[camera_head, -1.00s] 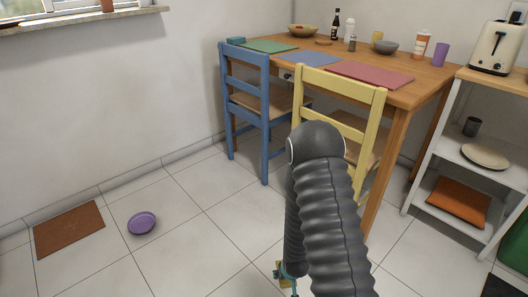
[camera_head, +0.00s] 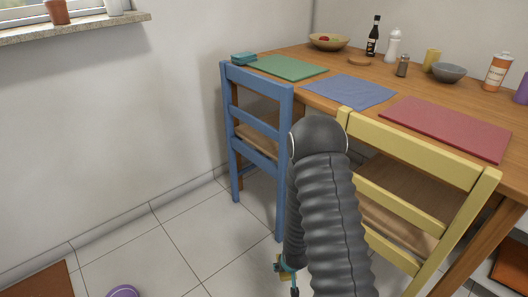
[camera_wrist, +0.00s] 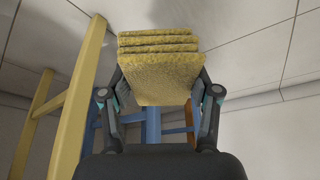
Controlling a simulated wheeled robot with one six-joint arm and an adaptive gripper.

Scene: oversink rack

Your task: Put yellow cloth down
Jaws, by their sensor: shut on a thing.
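The yellow cloth (camera_wrist: 160,75) is a folded, rough-textured stack in the wrist view. My gripper (camera_wrist: 160,95) is shut on it, with one finger at each side. In the head view my gripper (camera_head: 286,268) is mostly hidden behind my arm, low over the floor by the blue chair. Only a small bit of the cloth's yellow shows there. The wooden table (camera_head: 440,105) stands ahead, above the level of my gripper.
A blue chair (camera_head: 257,120) and a yellow chair (camera_head: 420,160) stand at the table. Green (camera_head: 287,67), blue (camera_head: 348,91) and red (camera_head: 445,127) mats lie on top, with a bowl (camera_head: 329,41) and bottles behind. A purple object (camera_head: 122,292) lies on the floor.

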